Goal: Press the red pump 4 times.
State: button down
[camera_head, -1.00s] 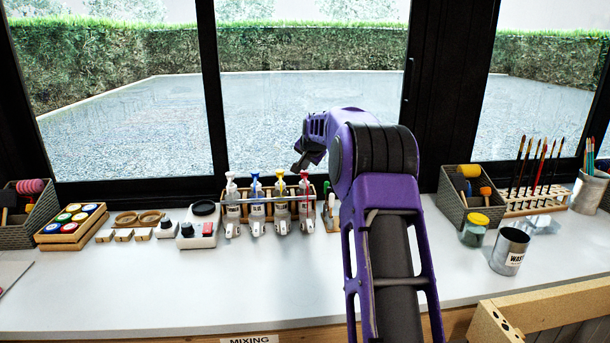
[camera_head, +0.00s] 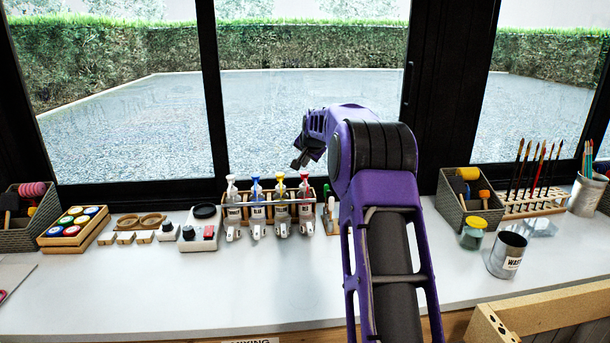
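A small device with a red button (camera_head: 209,231) stands left of the bottles. A tray of paint jars (camera_head: 73,235), a grey basket (camera_head: 448,199), a brush rack (camera_head: 540,203) and a metal can (camera_head: 507,254) are farther off. The white counter's front (camera_head: 220,285) is clear.

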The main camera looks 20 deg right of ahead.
aim_at(304, 174)
jog(key=shift+r, duration=0.1)
jog(key=shift+r+p, duration=2.45)
jog(key=shift+r, duration=0.45)
dwell(0.4)
jog(key=shift+f+b, duration=1.55)
jog(key=shift+f, duration=1.45)
jog(key=shift+f, duration=0.15)
jog(key=shift+f, duration=0.3)
